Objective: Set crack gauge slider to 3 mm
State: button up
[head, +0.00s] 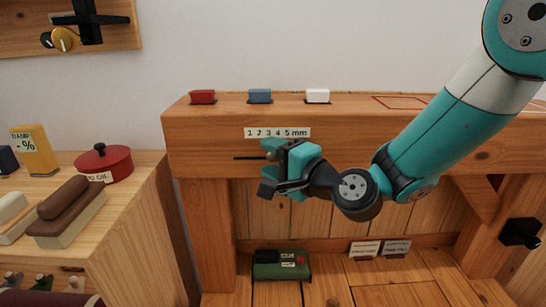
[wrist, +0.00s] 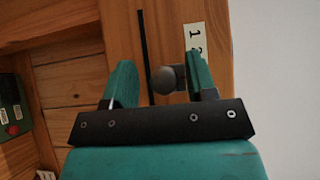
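The crack gauge is on the front face of the timber beam. Its white label (head: 277,132) reads 1 2 3 4 5 mm, and a dark slot (head: 249,158) runs below it. In the wrist view the round grey slider knob (wrist: 168,79) is by the slot (wrist: 143,45), between my fingers. The label (wrist: 194,38) shows its 1; a finger covers the rest. My gripper (head: 271,167) is open at the gauge and hides the knob in the head view. In the wrist view (wrist: 158,75), the knob is close to the right finger, with a gap to the left one.
Red (head: 202,97), blue (head: 260,96) and white (head: 317,96) blocks sit on the beam top. A green box (head: 281,265) stands below. A bench at left holds a red pot (head: 104,164) and a brush (head: 68,212). A black knob (head: 520,232) juts out at right.

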jog(key=shift+r, duration=0.15)
jog(key=b+v, duration=1.4)
jog(key=v, duration=0.3)
jog(key=shift+s, duration=0.2)
